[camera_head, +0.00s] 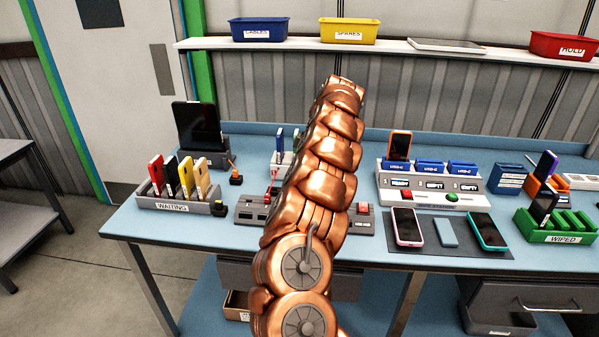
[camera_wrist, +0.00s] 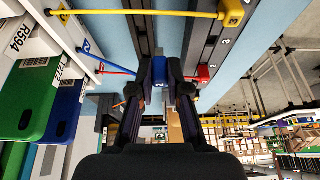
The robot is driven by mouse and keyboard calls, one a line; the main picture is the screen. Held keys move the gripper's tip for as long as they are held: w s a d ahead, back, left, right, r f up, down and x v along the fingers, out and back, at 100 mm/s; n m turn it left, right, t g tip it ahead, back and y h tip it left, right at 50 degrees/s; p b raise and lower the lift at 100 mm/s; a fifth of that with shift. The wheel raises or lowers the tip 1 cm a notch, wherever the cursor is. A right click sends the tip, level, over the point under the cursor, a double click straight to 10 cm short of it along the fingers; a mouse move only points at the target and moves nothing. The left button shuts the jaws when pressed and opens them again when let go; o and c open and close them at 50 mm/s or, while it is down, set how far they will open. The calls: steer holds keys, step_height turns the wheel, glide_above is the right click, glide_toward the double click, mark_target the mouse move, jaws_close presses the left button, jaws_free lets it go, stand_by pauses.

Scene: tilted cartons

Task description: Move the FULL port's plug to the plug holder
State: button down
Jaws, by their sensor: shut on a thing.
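In the wrist view my gripper (camera_wrist: 160,72) is shut on a blue plug (camera_wrist: 158,76) between its fingertips. A blue cord (camera_wrist: 108,63) runs from the left toward this plug. A dark grey numbered rail (camera_wrist: 207,42) lies to the right of the fingertips. A yellow plug (camera_wrist: 232,13) and a red plug (camera_wrist: 203,73) sit at the rail, each with its cord. I cannot read a FULL label. In the head view my copper arm hides the gripper and the plug.
A green phone (camera_wrist: 27,97) and a blue phone (camera_wrist: 64,110) stand near the gripper's left. A shelf with bins is behind.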

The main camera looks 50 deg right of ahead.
steer(key=shift+w+d+r+p, duration=0.1)
steer(key=shift+w+d+p, duration=0.1)
steer(key=shift+w+p, duration=0.3)
steer(key=shift+w+d+r+p, duration=0.1)
steer(key=shift+w+d+p, duration=0.05)
steer(key=shift+w+p, duration=0.25)
steer(key=shift+w+d+f+p, duration=0.2)
steer(key=shift+w+p, duration=0.1)
steer(key=shift+w, duration=0.25)
steer(key=shift+b, duration=0.45)
steer(key=shift+f, duration=0.1)
steer(key=shift+f+b, duration=1.95)
steer(key=shift+f, duration=0.4)
steer(key=shift+f+b, duration=0.6)
steer(key=shift+f, duration=0.15)
stand_by(0.6)
steer(key=c, duration=1.1)
jaws_free()
